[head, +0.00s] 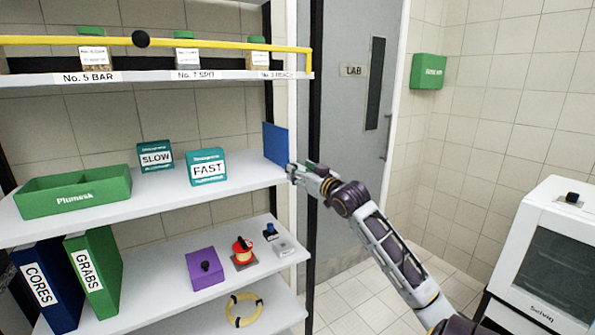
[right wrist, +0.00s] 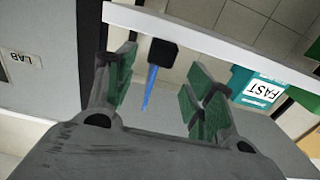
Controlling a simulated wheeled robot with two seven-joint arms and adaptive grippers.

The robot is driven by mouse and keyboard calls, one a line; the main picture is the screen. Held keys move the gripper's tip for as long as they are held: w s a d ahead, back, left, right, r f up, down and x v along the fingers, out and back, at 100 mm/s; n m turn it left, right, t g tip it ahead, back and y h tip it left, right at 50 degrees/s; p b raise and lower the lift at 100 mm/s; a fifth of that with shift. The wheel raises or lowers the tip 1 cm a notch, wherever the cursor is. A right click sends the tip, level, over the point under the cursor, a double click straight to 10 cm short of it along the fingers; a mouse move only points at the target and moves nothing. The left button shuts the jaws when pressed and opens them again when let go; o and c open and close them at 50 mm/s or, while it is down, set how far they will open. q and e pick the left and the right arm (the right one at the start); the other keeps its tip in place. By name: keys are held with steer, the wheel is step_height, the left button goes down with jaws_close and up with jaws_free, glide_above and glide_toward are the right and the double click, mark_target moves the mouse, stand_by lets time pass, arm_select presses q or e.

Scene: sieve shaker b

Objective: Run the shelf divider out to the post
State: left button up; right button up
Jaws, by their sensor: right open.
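The shelf divider (head: 275,143) is a blue upright panel at the right end of the middle shelf (head: 240,180). In the right wrist view the divider (right wrist: 150,88) shows nearly edge-on as a thin blue strip, with a dark block at its upper end. My right gripper (head: 296,172) is at the shelf's right end, close to the divider's lower right edge. In the right wrist view my right gripper (right wrist: 160,95) is open, and the blue strip shows between its green-padded fingers; I cannot tell any contact. A black post (head: 314,150) stands right of the shelf. My left gripper is out of view.
The FAST box (head: 207,168), SLOW box (head: 155,156) and green Plumesk bin (head: 75,192) stand on the middle shelf. A yellow rail (head: 210,44) crosses the upper shelf. Bare shelf lies between the FAST box and the divider. A white oven (head: 550,260) stands at right.

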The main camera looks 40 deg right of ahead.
steer(key=shift+v, duration=2.85)
